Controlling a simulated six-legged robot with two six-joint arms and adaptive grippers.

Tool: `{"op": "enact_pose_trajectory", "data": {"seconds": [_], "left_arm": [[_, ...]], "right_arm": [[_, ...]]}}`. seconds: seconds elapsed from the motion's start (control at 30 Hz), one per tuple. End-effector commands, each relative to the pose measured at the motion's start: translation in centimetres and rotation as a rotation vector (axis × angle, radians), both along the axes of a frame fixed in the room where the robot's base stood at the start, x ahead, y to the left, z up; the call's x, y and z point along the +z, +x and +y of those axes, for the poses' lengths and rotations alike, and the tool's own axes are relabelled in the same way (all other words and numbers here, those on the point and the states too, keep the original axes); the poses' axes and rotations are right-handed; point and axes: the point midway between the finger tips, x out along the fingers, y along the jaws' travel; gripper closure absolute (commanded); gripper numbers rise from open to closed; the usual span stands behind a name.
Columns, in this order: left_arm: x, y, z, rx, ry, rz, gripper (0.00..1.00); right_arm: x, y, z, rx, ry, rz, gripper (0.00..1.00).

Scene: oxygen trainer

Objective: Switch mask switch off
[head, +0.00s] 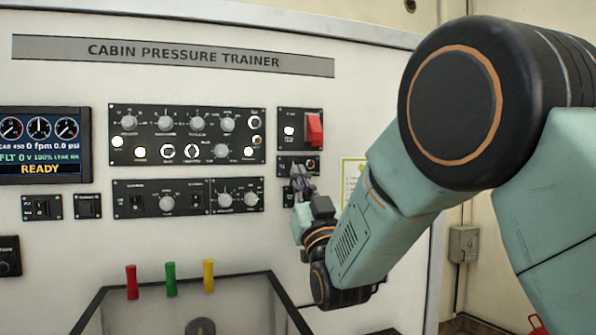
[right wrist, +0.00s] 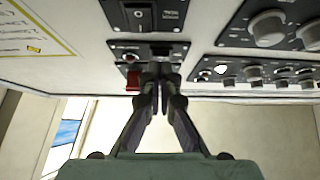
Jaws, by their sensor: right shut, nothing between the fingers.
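The mask switch cannot be picked out by its label, as the small lettering is unreadable. A small black switch panel (head: 284,161) sits below the red-guarded panel on the trainer's right side, and it also shows in the right wrist view (right wrist: 170,50). My right gripper (head: 299,172) is shut and empty, with its fingertips at this small panel and hiding part of it. In the right wrist view the closed fingertips (right wrist: 156,72) are in front of the panel; whether they touch it is unclear. My left gripper is not in view.
A red switch guard (head: 315,129) stands out just above the gripper, and also shows in the right wrist view (right wrist: 132,85). Panels with several knobs (head: 227,123) lie to the left. Red, green and yellow handles (head: 170,279) stand below. A yellow-edged placard (head: 350,172) is to the right.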

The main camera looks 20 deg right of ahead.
Motion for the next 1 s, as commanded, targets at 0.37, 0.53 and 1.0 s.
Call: {"op": "enact_pose_trajectory", "data": {"seconds": [0.37,0.53,1.0], "left_arm": [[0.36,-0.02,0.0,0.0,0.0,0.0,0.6],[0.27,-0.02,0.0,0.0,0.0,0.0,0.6],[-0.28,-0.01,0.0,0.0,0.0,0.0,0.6]], "right_arm": [[-0.16,0.96,0.03,0.0,0.0,-0.001,1.0],[-0.21,0.96,0.03,0.0,0.0,-0.002,1.0],[-0.28,1.1,0.03,0.0,0.0,-0.013,1.0]]}}
